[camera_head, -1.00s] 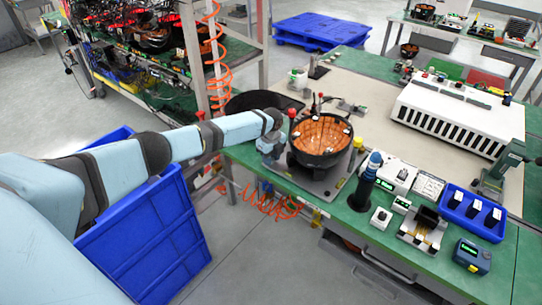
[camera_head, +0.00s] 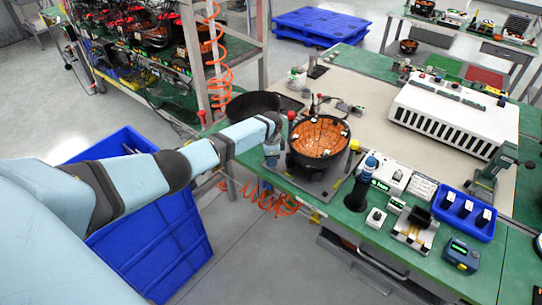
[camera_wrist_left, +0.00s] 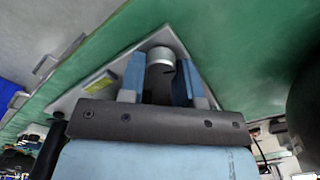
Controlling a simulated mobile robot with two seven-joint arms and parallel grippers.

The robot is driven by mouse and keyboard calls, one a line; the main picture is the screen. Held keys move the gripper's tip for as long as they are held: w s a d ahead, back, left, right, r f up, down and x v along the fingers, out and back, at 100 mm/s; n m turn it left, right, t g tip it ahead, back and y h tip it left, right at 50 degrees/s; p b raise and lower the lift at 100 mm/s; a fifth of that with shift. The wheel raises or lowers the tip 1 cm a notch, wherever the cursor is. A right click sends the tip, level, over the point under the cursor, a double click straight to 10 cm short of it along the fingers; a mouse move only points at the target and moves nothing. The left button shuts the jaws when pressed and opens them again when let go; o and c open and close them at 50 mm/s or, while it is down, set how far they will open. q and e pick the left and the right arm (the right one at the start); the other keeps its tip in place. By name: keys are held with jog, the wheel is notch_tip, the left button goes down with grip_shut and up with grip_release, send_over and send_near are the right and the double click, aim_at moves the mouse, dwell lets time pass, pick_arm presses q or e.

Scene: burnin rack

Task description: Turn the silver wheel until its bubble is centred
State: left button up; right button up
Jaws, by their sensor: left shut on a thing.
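The silver wheel (camera_wrist_left: 160,56) is a short metal cylinder at the corner of a grey plate in the left wrist view. My left gripper (camera_wrist_left: 158,80) is shut on it, with one blue finger on each side. In the head view my left gripper (camera_head: 271,155) is at the left corner of the grey base plate (camera_head: 312,187), which carries a black round basket with an orange inside (camera_head: 318,138). The wheel is hidden there behind the gripper. I cannot make out a bubble in either view. My right gripper is not in view.
A red-topped lever stands close to my gripper. A blue crate (camera_head: 150,230) and a shelf rack stand left of the bench.

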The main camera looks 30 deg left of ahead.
pick_arm(q)
jog(key=n+p, duration=0.1)
jog(key=n, duration=0.2)
jog(key=shift+n, duration=0.4)
jog(key=shift+n+p, duration=0.5)
jog(key=shift+n, duration=0.3)
jog(key=shift+w, duration=0.1)
jog(key=o, duration=0.9)
jog(key=shift+o, duration=0.2)
jog(key=shift+a+r, duration=0.1)
jog(key=shift+r, duration=0.45)
notch_tip(320, 180, up, 13)
jog(key=shift+f, duration=0.15)
